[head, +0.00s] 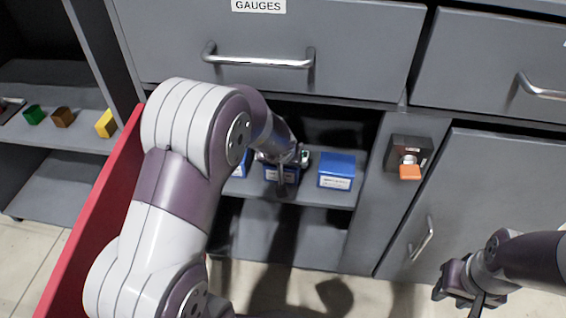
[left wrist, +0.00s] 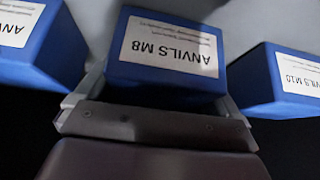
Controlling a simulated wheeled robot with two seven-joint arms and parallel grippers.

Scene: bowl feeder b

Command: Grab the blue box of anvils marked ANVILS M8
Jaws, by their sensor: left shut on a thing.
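The blue box marked ANVILS M8 (left wrist: 165,55) sits between the two fingers of my left gripper (left wrist: 155,105) in the left wrist view, its white label showing upside down. My left gripper is shut on this box. In the head view the same box (head: 280,174) is partly covered by my left gripper (head: 283,160), in the open compartment on the shelf. My right gripper (head: 466,285) is at the lower right of the head view, away from the boxes; I cannot tell whether its dark fingers are apart.
A blue box marked ANVILS M10 (left wrist: 290,80) and another blue ANVILS box (left wrist: 40,45) stand on either side. A red panel (head: 85,225) stands left of my left arm. A drawer marked GAUGES (head: 270,50) is above. An orange-handled fitting (head: 410,172) is right of the opening.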

